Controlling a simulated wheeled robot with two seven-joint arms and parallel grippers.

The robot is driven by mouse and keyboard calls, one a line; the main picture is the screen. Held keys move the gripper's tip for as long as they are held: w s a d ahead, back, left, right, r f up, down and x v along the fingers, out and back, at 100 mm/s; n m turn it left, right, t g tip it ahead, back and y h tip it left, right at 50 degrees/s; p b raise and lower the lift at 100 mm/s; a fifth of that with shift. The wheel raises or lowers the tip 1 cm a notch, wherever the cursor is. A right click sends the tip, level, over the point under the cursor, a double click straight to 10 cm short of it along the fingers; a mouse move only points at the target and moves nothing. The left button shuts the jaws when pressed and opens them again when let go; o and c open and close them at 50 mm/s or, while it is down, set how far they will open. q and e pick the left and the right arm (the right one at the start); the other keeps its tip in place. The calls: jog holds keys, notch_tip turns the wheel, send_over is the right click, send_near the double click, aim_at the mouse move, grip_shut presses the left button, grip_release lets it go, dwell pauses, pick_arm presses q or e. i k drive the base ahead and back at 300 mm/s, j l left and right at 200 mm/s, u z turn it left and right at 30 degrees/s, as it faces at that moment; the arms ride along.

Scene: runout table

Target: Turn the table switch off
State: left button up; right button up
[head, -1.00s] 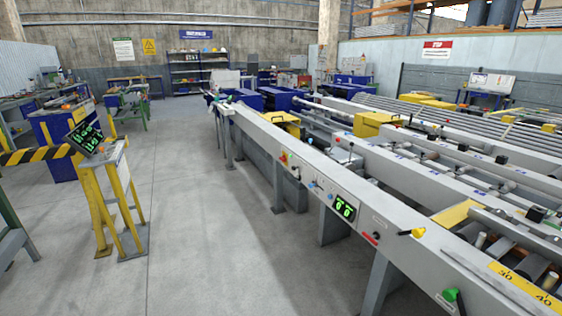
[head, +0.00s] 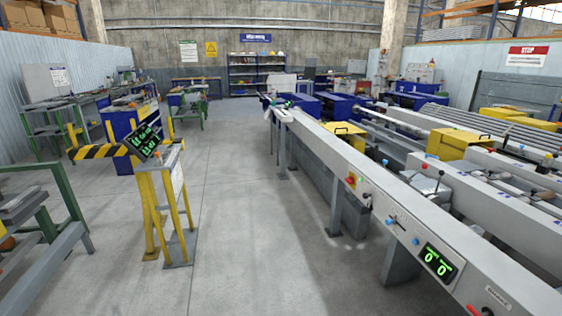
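The long grey runout table (head: 330,145) runs from the lower right toward the back. On its near side face is a small red switch on a yellow plate (head: 351,180); its setting is too small to read. Just past it are a small light and a dark knob (head: 366,195). A red part (head: 472,310) sits at the bottom edge, partly cut off. Neither of my grippers is in view.
Clear concrete floor (head: 255,240) lies left of the table. A yellow stand (head: 165,205) with a tilted screen (head: 145,140) and a striped black-yellow bar (head: 100,151) stands on the left. A green-framed bench (head: 45,225) is at the left edge. Table legs (head: 405,262) reach the floor.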

aim_at(350, 180)
jog(key=i+j, duration=0.15)
jog(key=i, duration=0.6)
jog(key=i+j+u, duration=0.15)
jog(key=i, duration=0.65)
